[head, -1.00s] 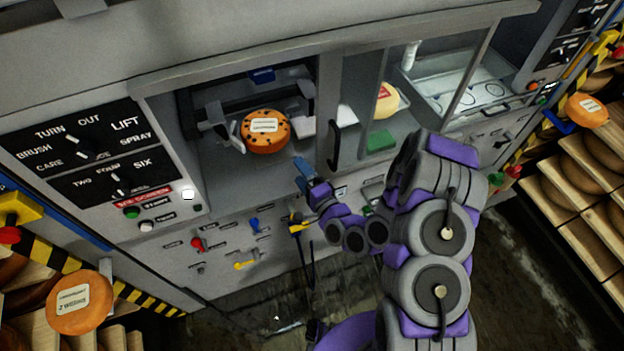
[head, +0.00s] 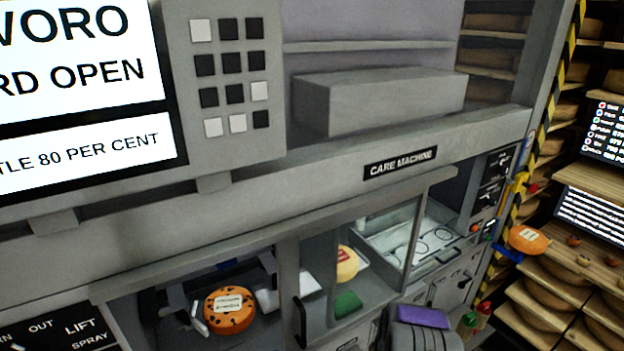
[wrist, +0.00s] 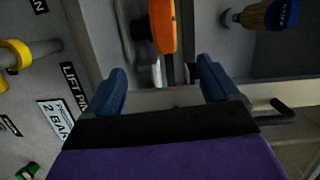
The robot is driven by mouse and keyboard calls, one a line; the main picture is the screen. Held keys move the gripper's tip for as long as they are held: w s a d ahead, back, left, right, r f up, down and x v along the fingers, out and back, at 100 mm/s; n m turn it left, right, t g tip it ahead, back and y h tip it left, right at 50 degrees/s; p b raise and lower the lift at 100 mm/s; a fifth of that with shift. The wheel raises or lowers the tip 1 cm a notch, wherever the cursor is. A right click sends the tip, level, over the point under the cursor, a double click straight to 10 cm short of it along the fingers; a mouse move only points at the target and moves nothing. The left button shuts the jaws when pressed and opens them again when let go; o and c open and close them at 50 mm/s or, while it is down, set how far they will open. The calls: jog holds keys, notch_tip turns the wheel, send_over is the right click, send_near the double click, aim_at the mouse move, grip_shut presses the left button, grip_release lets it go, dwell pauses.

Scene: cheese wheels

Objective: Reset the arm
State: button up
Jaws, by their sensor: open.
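My gripper (wrist: 165,85) shows in the wrist view with two blue fingertips spread wide apart and nothing between them. An orange cheese wheel (wrist: 162,25) is ahead of the fingers at the top of that view, seen nearly edge-on and apart from them. In the head view only a purple and grey piece of my arm shows at the bottom edge; the gripper is out of that picture. An orange spotted cheese wheel (head: 229,311) with a white label sits in the left bay of the care machine (head: 400,162).
A yellow cheese (head: 347,264) and a green block (head: 348,304) are in the middle bay. A sliding glass pane and black handle stand beside them. Another orange wheel (head: 528,239) is at the right shelves. A yellow knob (wrist: 14,55) is at the left in the wrist view.

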jog(key=w+d+f+n+g+h+b, duration=0.35)
jog(key=d+n+g+h, duration=0.2)
jog(key=d+n, duration=0.3)
jog(key=s+d+r+g+h+b, duration=0.1)
jog(key=s+d+r+h+b, duration=0.15)
jog(key=d, duration=0.35)
jog(key=s+d+r+g+h+b, duration=0.1)
jog(key=s+d+r+h, duration=0.25)
jog(key=d, duration=0.25)
jog(key=s+d+r+g+b, duration=0.1)
jog(key=s+r, duration=0.4)
jog(key=s, duration=0.8)
jog(key=s+d+r+g+b, duration=0.1)
jog(key=s+r+g+b, duration=0.3)
jog(key=s, duration=1)
notch_tip(320, 180, up, 2)
jog(key=shift+r+g+h, duration=0.25)
jog(key=shift+g+h, duration=0.1)
jog(key=shift+g, duration=0.6)
jog(key=shift+c, duration=0.5)
